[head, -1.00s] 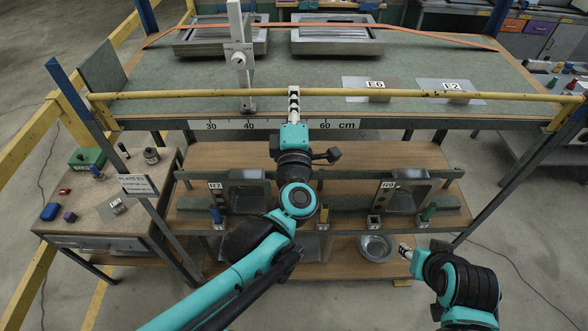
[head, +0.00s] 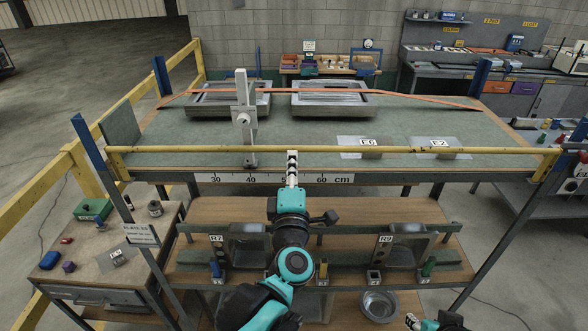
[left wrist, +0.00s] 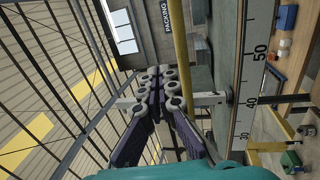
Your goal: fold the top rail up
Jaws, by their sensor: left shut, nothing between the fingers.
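The yellow top rail (head: 400,149) runs level across the front of the bench, between the side posts. My left gripper (head: 292,155) is shut and empty, pointing up, its tips at the rail's lower edge near the middle in the head view; I cannot tell whether they touch. In the left wrist view the closed fingers (left wrist: 157,88) lie beside the rail (left wrist: 181,45), which passes partly hidden behind them. My right gripper (head: 412,321) shows only its tip at the bottom edge, so its jaws cannot be read.
A pale upright post (head: 241,100) stands behind the rail, left of my gripper. Two metal trays (head: 330,110) sit at the back under an orange strip (head: 420,97). A ruler (head: 270,178) lines the bench front. A lower shelf (head: 400,205) and side table (head: 100,265) stand below.

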